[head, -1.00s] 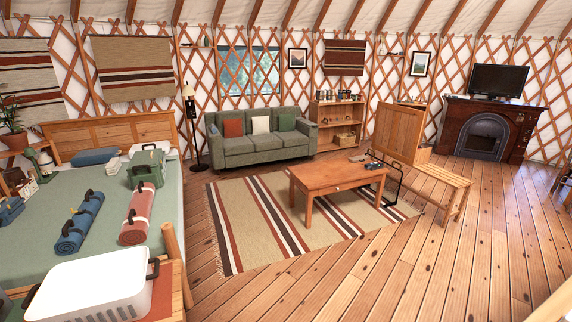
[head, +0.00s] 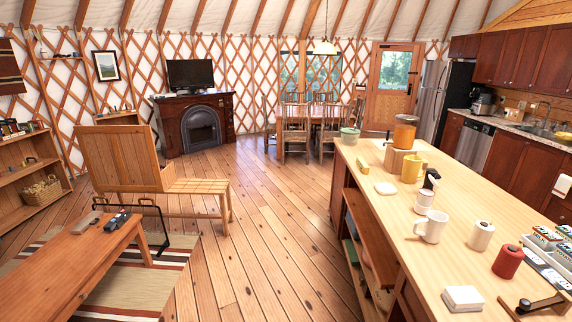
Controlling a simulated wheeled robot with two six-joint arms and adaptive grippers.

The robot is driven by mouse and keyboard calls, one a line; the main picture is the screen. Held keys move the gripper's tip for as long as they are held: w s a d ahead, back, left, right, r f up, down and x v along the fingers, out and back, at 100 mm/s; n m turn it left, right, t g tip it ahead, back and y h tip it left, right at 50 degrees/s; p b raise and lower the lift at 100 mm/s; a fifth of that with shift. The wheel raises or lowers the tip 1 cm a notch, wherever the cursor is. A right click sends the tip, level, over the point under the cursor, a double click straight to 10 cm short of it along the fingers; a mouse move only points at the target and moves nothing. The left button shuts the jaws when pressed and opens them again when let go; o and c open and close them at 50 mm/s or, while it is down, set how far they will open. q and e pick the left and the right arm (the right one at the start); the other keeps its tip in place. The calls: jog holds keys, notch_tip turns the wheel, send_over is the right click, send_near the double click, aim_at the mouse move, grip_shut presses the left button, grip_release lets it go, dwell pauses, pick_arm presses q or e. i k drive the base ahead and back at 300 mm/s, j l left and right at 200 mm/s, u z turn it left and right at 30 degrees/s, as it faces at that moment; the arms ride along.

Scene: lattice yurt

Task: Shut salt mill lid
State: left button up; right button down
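No mill can be named as the salt mill for sure. On the wooden kitchen island (head: 385,205) at the right stand a small white cylinder with a dark knob (head: 481,236) and a similar red cylinder (head: 508,261). Further back, behind a white mug (head: 432,227), is a small white container with a dark upper part (head: 425,199). The dark part looks raised or tilted, but it is too small to tell whether it is an open lid. Neither of my grippers shows in the view.
The island also holds a yellow mug (head: 413,167), an orange-filled dispenser (head: 405,132), a white block (head: 463,298) and labelled packs (head: 545,238). A low table (head: 80,245) and a bench (head: 200,187) stand left. Floor between bench and island (head: 275,230) is clear.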

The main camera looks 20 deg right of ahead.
aim_at(437, 176)
jog(key=i+j+z, duration=0.15)
jog(key=i+z, duration=0.25)
jog(key=i+j+z, duration=0.2)
jog(key=z, duration=0.25)
jog(key=i+j+z, duration=0.65)
jog(key=j+z, duration=0.15)
jog(key=i+j+z, duration=0.15)
jog(key=j+z, duration=0.25)
jog(key=j, duration=0.15)
